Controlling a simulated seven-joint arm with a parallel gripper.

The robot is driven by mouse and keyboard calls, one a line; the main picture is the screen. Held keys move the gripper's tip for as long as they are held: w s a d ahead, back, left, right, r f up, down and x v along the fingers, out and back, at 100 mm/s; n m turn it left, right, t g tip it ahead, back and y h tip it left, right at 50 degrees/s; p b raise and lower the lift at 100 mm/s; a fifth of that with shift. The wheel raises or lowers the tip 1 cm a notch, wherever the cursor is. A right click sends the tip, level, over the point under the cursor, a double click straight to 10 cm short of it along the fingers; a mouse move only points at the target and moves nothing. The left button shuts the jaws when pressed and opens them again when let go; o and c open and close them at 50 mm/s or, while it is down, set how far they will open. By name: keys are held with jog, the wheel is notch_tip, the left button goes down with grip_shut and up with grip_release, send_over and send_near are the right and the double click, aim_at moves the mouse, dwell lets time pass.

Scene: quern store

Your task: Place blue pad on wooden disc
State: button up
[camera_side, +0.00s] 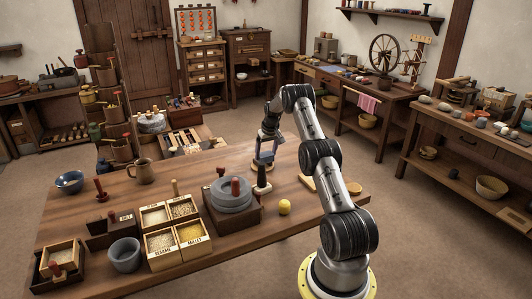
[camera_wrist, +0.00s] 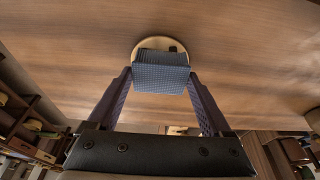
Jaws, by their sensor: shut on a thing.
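My gripper (camera_side: 265,158) is above the table near its far side, pointing down. Its jaws are shut on the blue pad (camera_wrist: 162,76), a checked blue block that spans the space between the fingertips in the wrist view. The pad also shows as a small blue patch between the fingers in the side view (camera_side: 266,156). A pale round wooden disc (camera_wrist: 143,45) lies beyond the pad in the wrist view, partly hidden by it. In the side view the disc (camera_side: 262,190) is below the gripper, with a dark upright piece (camera_side: 262,176) on or just behind it.
A grey stone quern (camera_side: 232,197) in a dark box stands left of the disc. A yellow ball (camera_side: 285,207) lies in front, right of the quern. Grain boxes (camera_side: 176,238), a grey bowl (camera_side: 125,254) and a brown mug (camera_side: 144,171) are farther left. Pale wooden pieces (camera_side: 322,186) lie to the right.

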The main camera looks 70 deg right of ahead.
jog(key=shift+f, duration=0.4)
jog(key=o, duration=1.1)
jog(key=shift+r, duration=0.15)
